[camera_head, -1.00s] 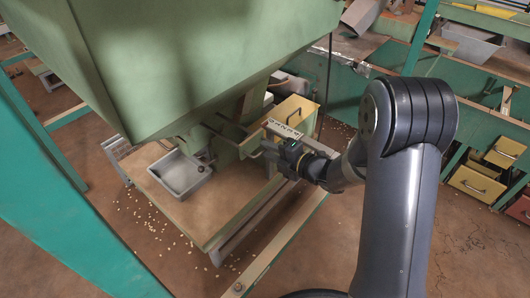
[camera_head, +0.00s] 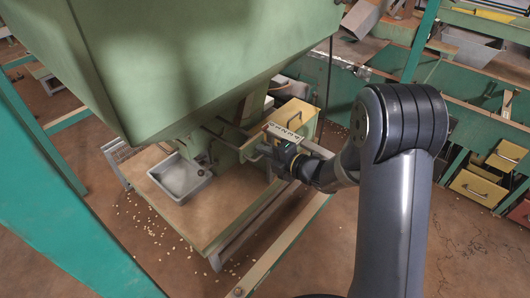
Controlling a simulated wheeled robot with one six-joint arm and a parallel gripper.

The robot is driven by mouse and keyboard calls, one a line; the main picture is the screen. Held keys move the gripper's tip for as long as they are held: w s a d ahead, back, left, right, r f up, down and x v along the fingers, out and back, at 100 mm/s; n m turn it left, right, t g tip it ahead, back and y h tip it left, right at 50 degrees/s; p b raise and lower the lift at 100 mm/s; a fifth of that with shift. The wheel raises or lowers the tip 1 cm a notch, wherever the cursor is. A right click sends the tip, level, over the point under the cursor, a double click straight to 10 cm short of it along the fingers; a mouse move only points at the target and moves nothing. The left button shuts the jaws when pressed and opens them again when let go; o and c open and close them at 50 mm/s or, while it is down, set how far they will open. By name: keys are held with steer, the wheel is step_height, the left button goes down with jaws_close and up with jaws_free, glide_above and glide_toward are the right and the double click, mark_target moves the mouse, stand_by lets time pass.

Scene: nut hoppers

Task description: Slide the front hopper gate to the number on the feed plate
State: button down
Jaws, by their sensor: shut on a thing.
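The front hopper (camera_head: 210,70) is a large green funnel filling the upper left. Its green outlet (camera_head: 228,148) comes down over a wooden-topped bench. A pale strip with dark marks (camera_head: 284,132) sits beside the outlet, partly behind my gripper; I cannot read its numbers. My gripper (camera_head: 262,150) is at the right side of the outlet, shut on what looks like the gate handle (camera_head: 251,153). The jaws and the gate itself are small and mostly hidden, so the gate's exact position cannot be told. I cannot make out the feed plate or its number.
A grey metal tray (camera_head: 180,178) lies on the bench (camera_head: 190,218) left of the outlet. A teal post (camera_head: 60,170) crosses the left. Yellow drawers (camera_head: 478,188) are at the right. Nuts lie scattered on the floor.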

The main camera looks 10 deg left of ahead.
steer(key=v, duration=0.2)
steer(key=f+p+v, duration=0.1)
steer(key=v, duration=0.2)
steer(key=shift+s+d, duration=0.1)
stand_by(0.3)
steer(key=c, duration=1.6)
jaws_free()
steer(key=shift+p+v, duration=2)
steer(key=shift+v, duration=3.35)
